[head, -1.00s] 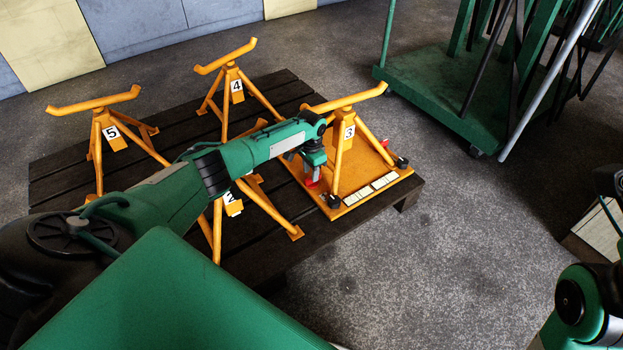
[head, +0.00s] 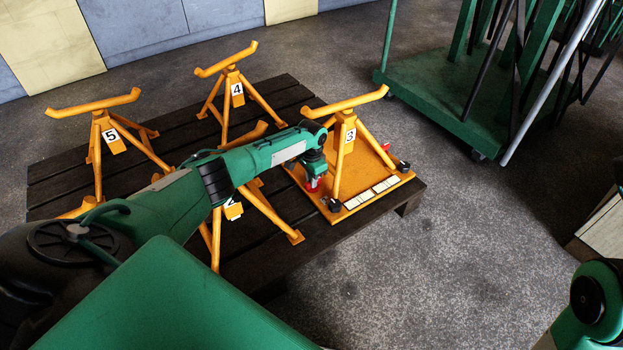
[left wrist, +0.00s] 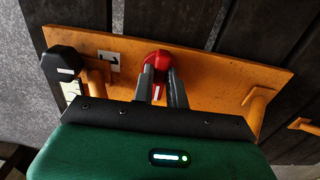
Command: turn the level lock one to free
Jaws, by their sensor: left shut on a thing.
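The level lock is a small red knob (left wrist: 158,60) on the orange base plate (left wrist: 215,71), beside a label marked 1. In the head view the red lock (head: 311,186) shows low by the stand marked 3. My left gripper (head: 313,182) reaches down to it from above. In the left wrist view the two grey fingers of the left gripper (left wrist: 162,84) are shut on the red lock, one on each side. A white mark shows on the red part between the fingers. My right gripper is out of view; only part of that arm shows at the lower right.
The orange stand marked 3 (head: 342,148) rises close beside my left gripper. Stands marked 4 (head: 236,92) and 5 (head: 108,135) share the dark slatted pallet (head: 60,168). A black knob (left wrist: 61,61) sits at the plate's corner. A green trolley (head: 440,95) stands beyond.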

